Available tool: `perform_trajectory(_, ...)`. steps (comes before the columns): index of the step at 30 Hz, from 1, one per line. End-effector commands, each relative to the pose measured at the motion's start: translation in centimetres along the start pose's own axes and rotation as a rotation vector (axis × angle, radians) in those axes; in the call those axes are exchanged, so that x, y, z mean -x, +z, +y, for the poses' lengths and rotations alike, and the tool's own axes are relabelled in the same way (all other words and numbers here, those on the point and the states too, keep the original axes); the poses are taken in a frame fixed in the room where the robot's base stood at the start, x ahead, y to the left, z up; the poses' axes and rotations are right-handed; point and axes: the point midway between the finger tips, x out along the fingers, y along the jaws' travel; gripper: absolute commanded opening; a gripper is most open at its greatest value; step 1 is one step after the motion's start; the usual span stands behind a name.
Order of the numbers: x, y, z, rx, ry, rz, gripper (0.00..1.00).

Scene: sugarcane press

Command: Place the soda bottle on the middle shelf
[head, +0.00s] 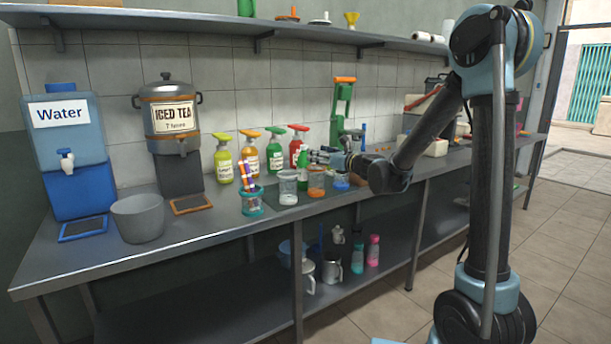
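A slim green bottle (302,171), which looks like the soda bottle, is upright at the worktop, behind the clear and orange cups. My gripper (312,156) reaches in from the right at the bottle's upper part. Its fingers are too small here to show whether they are closed on the bottle. I cannot tell whether the bottle's base touches the worktop. Three levels show: a wall shelf (190,20) at the top, the grey worktop (215,222) in the middle, and a lower shelf (205,318) beneath it. Another green bottle (246,8) stands on the wall shelf, cut off by the picture's edge.
Several spray bottles (249,157) stand behind, left of the bottle. A cup of straws (252,204), a clear cup (288,190) and an orange cup (316,185) stand in front. A green press (342,108) stands behind my gripper.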

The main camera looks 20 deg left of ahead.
Motion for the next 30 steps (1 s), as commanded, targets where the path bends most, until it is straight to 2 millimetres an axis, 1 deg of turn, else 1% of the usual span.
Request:
perform_trajectory(1, -0.6, 0.0, 0.0, 0.000, 0.001, 0.000, 0.53)
perform_trajectory(3, -1.1, 0.0, 0.0, 0.000, 0.001, 0.000, 0.53)
perform_trajectory(11, -2.4, 0.1, 0.0, 0.001, 0.001, 0.000, 0.53)
perform_trajectory(18, -5.5, 0.3, -0.1, 0.001, 0.002, 0.000, 0.53)
perform_trajectory(21, -6.5, 0.3, -0.1, 0.001, 0.002, 0.000, 0.53)
perform_trajectory(28, -6.8, 0.3, -0.1, 0.001, 0.000, 0.000, 0.53)
perform_trajectory(29, -6.8, 0.3, -0.1, 0.001, 0.000, 0.000, 0.51)
perform_trajectory(30, -6.8, 0.3, -0.1, 0.001, 0.000, 0.000, 0.42)
